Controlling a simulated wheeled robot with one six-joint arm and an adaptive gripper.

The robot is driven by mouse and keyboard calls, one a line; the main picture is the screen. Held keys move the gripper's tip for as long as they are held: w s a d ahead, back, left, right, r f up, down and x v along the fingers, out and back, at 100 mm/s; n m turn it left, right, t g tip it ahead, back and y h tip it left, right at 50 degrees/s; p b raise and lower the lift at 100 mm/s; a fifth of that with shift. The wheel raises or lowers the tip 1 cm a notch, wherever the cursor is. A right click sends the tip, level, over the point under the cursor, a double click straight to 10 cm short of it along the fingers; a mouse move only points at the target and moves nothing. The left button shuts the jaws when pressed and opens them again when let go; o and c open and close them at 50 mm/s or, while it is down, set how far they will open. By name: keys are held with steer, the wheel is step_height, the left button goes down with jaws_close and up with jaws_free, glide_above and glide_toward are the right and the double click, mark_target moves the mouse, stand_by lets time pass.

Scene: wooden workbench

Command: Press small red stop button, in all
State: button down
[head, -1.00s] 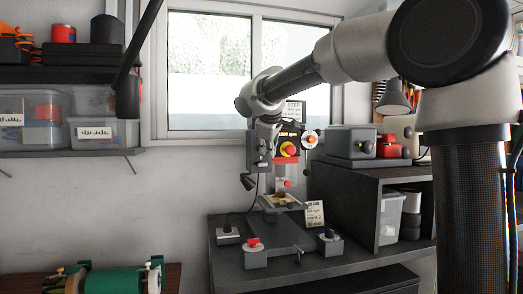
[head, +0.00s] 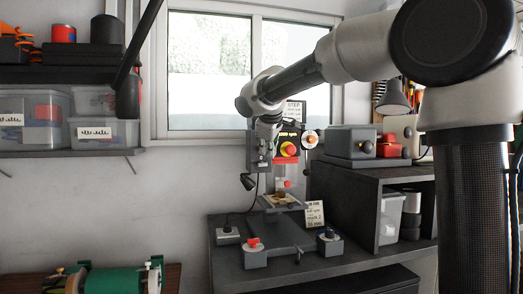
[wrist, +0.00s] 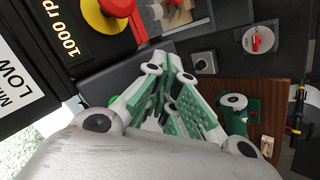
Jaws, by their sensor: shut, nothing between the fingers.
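A red button on a white disc tops a low grey box (head: 253,247) on the bench in the head view. What looks like the same red button (wrist: 256,43) shows at upper right in the wrist view. A larger red mushroom button on yellow (head: 289,149) sits on the machine's front panel; it also shows at the wrist view's top edge (wrist: 115,6). My gripper (wrist: 168,72) is shut and empty, in front of the dark panel, below and right of the mushroom button in the picture. In the head view my wrist covers the panel's left side; contact cannot be told.
A green button (wrist: 112,101) is partly hidden behind my gripper. A small box with a dark knob (wrist: 203,63) stands nearby; another (head: 329,240) is at front right. A dark shelf unit (head: 375,178) with grey and red boxes stands right of the machine.

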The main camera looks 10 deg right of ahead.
steer(key=shift+s, duration=0.35)
steer(key=s, duration=0.5)
stand_by(0.3)
stand_by(0.5)
steer(key=s+d+f+m+g, duration=0.25)
steer(key=s+f, duration=0.35)
steer(key=f, duration=0.3)
steer(key=s+d+f+m, duration=0.2)
steer(key=s+d+f, duration=0.1)
steer(key=s, duration=0.5)
steer(key=s+d+f+m+g+y, duration=0.1)
steer(key=s+d+f+m, duration=0.2)
steer(key=s, duration=0.6)
steer(key=s+d+f+m+g, duration=0.1)
steer(key=s+d+f+m, duration=0.1)
steer(key=s+d+f, duration=0.3)
steer(key=s, duration=0.3)
steer(key=shift+s+d+y, duration=0.2)
steer(key=shift+s+y, duration=0.2)
